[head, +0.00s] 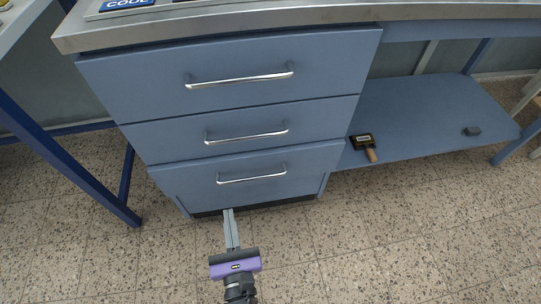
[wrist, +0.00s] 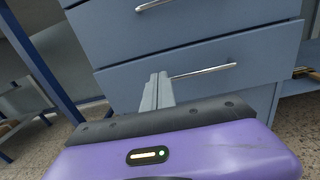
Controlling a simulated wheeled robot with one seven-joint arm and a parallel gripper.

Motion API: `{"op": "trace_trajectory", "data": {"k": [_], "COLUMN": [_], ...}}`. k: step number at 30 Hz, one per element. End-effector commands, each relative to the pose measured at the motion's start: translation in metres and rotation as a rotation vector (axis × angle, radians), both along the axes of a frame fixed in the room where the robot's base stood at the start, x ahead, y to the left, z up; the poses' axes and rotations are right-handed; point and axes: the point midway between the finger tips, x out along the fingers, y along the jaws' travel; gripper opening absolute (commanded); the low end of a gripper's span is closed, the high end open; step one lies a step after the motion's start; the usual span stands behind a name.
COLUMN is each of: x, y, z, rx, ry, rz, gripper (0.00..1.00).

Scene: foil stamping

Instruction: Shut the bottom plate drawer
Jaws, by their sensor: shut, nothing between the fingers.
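The bottom plate drawer (head: 300,165) is the lowest of three blue-grey drawers in the head view, with a silver bar handle (head: 252,179). Its front seems to stand slightly proud of the cabinet, but the gap is hard to judge. My gripper (head: 229,213) is shut and empty, its fingers pointing at the lower left part of that drawer. In the wrist view the fingertips (wrist: 158,78) overlap the lower drawer front (wrist: 265,45), left of its handle (wrist: 203,71). I cannot tell whether they touch it.
The middle drawer (head: 300,112) and top drawer (head: 320,60) look shut, under a metal worktop (head: 250,17). A blue table leg (head: 65,155) stands left. The speckled floor in front is clear.

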Motion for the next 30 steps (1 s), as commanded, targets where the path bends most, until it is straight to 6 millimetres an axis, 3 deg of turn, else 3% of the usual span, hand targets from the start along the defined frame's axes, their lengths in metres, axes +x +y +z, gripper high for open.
{"op": "trace_trajectory", "data": {"k": [10,24,30], "x": [0.018,0.103,0.128], "y": [-0.002,0.022,0.029], "z": [0.0,-0.001,-0.001], "rx": [-0.041,-0.038,-0.04], "ry": [-0.01,-0.01,-0.009], "rz": [-0.032,-0.032,-0.032], "gripper": [0.0,0.0,0.0]}}
